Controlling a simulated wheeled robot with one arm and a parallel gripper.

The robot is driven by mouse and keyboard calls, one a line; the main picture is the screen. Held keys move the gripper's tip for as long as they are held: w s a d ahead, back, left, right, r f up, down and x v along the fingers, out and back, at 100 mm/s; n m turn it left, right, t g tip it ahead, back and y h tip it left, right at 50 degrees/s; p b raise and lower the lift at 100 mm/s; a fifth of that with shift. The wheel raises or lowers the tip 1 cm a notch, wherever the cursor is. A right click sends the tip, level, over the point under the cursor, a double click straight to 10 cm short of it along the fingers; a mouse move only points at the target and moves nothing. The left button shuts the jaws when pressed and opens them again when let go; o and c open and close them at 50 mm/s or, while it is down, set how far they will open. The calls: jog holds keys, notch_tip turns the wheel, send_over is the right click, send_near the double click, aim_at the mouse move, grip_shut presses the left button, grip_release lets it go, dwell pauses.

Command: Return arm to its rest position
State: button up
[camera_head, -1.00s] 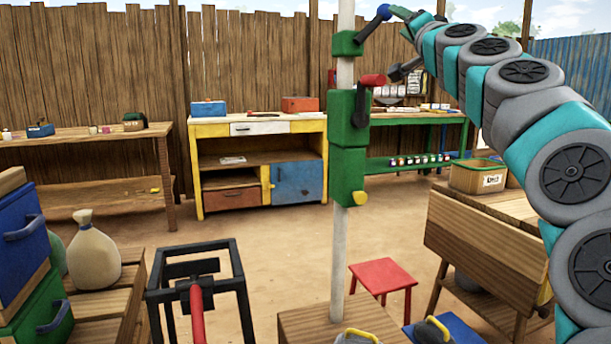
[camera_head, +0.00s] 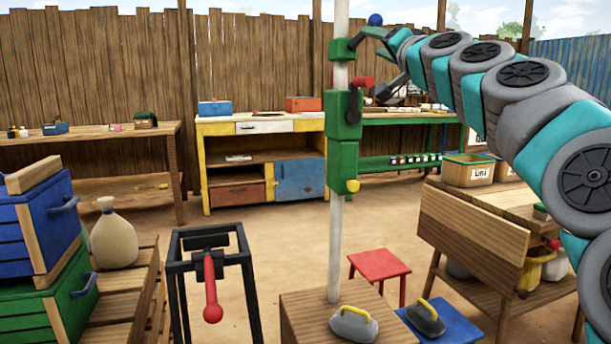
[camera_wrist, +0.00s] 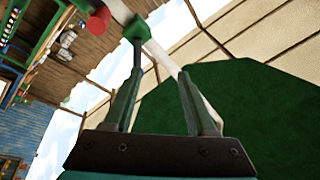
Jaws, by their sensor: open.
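My arm (camera_head: 515,80) reaches in from the right, raised high, and ends beside the upper part of a white pole (camera_head: 338,220). My gripper (camera_wrist: 160,72) is open, its two dark green fingers spread apart with nothing held between them. The pole carries a small green block (camera_head: 340,49) with a blue-knobbed handle (camera_head: 375,19), and a larger green block (camera_head: 343,115) with a red knob (camera_head: 362,82). In the wrist view a green block (camera_wrist: 137,30) and a red knob (camera_wrist: 98,20) show beyond the fingertips. The head view does not show clearly whether the fingers touch the pole parts.
A black frame with a red handle (camera_head: 209,285) stands front left. Crates (camera_head: 45,240) and a sack (camera_head: 113,238) are left; a wooden table (camera_head: 470,225) is right. A red stool (camera_head: 380,264) stands mid-floor.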

jog(key=s+a+f+n+g+y, duration=0.1)
jog(key=s+a+f+n+g, duration=0.35)
jog(key=f, duration=0.75)
jog(key=s+a+f+n+g, duration=0.2)
jog(key=s+a+f+g, duration=0.35)
jog(key=a+f, duration=0.5)
jog(key=s+d+f+g+h, duration=0.1)
jog(key=s+f, duration=0.2)
jog(key=f, duration=0.3)
jog(key=s+d+f+g, duration=0.1)
jog(key=s+f, duration=0.3)
jog(key=f, duration=0.2)
jog(key=s+d+f+g+h, duration=0.2)
jog(key=s+d+f+g, duration=0.1)
jog(key=s+f, duration=0.5)
jog(key=s+d+f+g+h, duration=0.2)
jog(key=s+d+f, duration=0.4)
jog(key=s, duration=0.7)
jog(key=s+d+f+m+g+h, duration=0.1)
jog(key=s+d+f+g, duration=0.3)
jog(key=s+f, duration=0.6)
jog(key=shift+s+d+f+g+h, duration=0.15)
jog(key=shift+d+f+g+h, duration=0.05)
jog(key=shift+f+g+h, duration=0.35)
jog(key=shift+r, duration=0.1)
